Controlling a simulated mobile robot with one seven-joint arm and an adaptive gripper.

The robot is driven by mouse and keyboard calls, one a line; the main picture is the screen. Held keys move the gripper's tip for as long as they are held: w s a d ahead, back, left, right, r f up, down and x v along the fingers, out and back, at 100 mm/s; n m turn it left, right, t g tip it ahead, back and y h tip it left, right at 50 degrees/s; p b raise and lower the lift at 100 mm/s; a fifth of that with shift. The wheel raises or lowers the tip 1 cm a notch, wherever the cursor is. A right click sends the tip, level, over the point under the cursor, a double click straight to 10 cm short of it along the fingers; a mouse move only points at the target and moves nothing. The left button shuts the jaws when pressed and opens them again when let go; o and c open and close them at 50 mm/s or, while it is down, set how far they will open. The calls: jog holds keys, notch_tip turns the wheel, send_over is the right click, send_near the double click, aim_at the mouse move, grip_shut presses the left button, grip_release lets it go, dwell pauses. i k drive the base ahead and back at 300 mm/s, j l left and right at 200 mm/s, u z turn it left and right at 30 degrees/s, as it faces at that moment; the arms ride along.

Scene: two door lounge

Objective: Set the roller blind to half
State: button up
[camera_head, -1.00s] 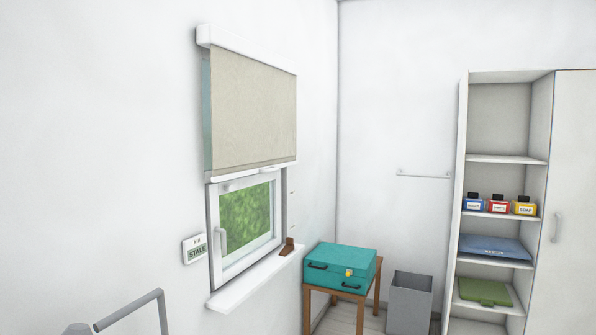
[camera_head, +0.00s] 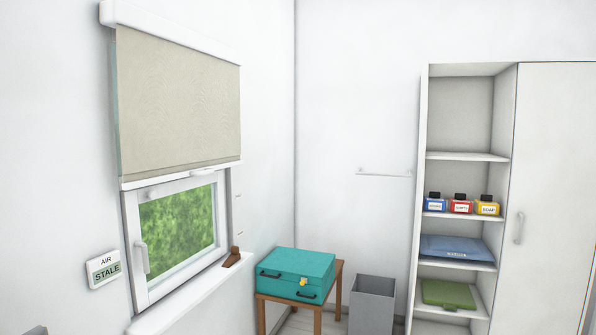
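The beige roller blind (camera_head: 180,98) hangs from a white cassette (camera_head: 165,32) on the left wall. Its white bottom bar (camera_head: 180,175) sits near the top of the window frame, and a small white tab (camera_head: 203,173) shows on the bar. Below it the window (camera_head: 178,226) is uncovered, with green foliage behind the glass. Small marks (camera_head: 239,208) show on the wall right of the window. My gripper is not in view.
A sign reading "AIR STALE" (camera_head: 104,270) is left of the window. A brown wedge (camera_head: 232,257) rests on the sill (camera_head: 180,306). A teal case (camera_head: 297,274) lies on a wooden table (camera_head: 339,290), beside a grey bin (camera_head: 372,304). An open-shelved cabinet (camera_head: 424,200) stands right.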

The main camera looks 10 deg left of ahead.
aim_at(140, 180)
jog(key=i+l+z, duration=0.2)
jog(key=i, duration=0.25)
jog(key=i+l+z, duration=0.15)
jog(key=i, duration=0.35)
jog(key=i+u, duration=0.35)
jog(key=i, duration=0.15)
jog(key=i+l+u, duration=0.15)
jog(key=i+u, duration=0.15)
jog(key=i, duration=0.15)
jog(key=i+j+u, duration=0.15)
jog(key=i+u, duration=0.7)
